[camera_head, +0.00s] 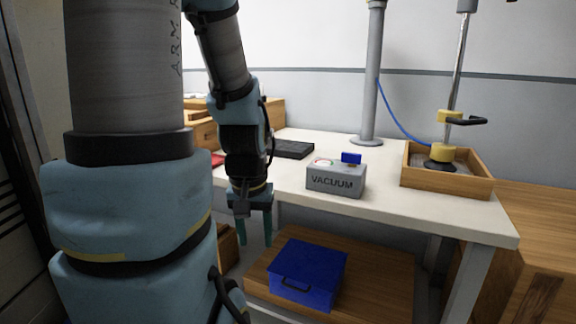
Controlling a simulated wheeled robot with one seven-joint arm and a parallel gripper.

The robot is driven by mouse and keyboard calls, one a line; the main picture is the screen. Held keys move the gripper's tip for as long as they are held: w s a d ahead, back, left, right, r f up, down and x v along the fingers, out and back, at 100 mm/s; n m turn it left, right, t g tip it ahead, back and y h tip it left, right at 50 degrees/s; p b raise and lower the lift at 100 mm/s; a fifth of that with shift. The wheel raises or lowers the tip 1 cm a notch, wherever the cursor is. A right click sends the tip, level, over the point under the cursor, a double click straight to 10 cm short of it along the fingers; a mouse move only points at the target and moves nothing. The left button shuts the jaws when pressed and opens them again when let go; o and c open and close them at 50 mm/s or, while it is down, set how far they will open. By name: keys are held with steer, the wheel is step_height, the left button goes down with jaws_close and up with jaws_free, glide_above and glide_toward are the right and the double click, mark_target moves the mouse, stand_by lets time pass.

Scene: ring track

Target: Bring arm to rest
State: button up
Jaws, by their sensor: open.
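My arm, with light blue joint covers and grey links, fills the left of the head view and bends over at the top. My gripper (255,228) hangs straight down at the end of the arm, left of the middle. Its two teal fingers point down and stand apart, with nothing between them. It is in front of the table's front edge, and its tips show above and left of a blue box. Whether the fingers touch anything beneath cannot be told, but they appear free.
A white table (420,210) carries a grey vacuum box (336,180), a black flat case (293,149), a grey post (371,80) and a wooden tray (460,189) holding a rod tool (443,152). A blue lidded box (308,273) sits on a low wooden shelf (385,285). A wooden cabinet (545,235) stands right.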

step_height(320, 180, up, 12)
steer(key=p, duration=1.2)
steer(key=shift+s+f+p, duration=0.15)
steer(key=shift+s+p, duration=0.05)
steer(key=shift+p, duration=0.15)
steer(key=shift+c, duration=0.2)
stand_by(0.8)
